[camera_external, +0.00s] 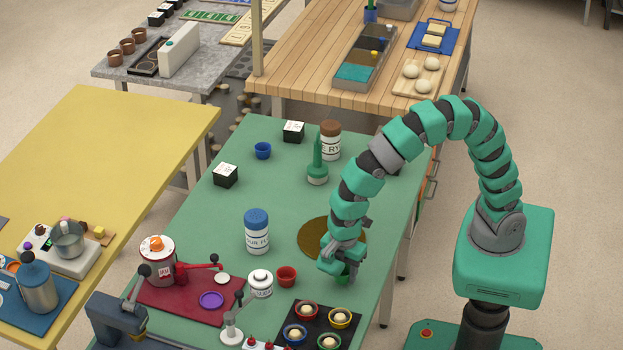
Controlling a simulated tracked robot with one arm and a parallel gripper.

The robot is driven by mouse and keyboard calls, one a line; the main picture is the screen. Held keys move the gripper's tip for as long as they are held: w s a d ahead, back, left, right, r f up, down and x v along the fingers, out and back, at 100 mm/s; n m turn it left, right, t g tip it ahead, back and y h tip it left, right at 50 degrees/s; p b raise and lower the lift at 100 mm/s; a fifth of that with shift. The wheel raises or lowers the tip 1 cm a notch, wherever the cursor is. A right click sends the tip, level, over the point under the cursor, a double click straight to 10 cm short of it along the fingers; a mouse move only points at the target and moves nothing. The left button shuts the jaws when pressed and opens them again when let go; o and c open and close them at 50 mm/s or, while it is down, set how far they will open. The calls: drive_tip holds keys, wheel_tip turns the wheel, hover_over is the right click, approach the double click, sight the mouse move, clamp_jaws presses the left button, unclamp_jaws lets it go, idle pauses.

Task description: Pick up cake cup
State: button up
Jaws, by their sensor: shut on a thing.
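My gripper (343,264) points down over the green table (283,200), at the right front of a round brown disc (311,233). It is shut on a small green cake cup (343,279), which shows only partly below the fingers. Whether the cup touches the table is hard to tell. A red cup (287,276) stands to the left of my gripper. A blue cup (263,150) stands farther back on the same table.
A black tray (318,318) with several filled coloured cups lies in front. A white jar (260,283), a blue-lidded jar (257,232) and a green bottle (317,170) stand nearby.

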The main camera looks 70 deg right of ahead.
drive_tip(key=shift+r, duration=0.95)
drive_tip(key=s+d+r+p, duration=0.1)
drive_tip(key=s+d, duration=0.9)
drive_tip(key=s, duration=0.2)
drive_tip(key=shift+s, duration=0.2)
drive_tip(key=shift+d+r, duration=0.1)
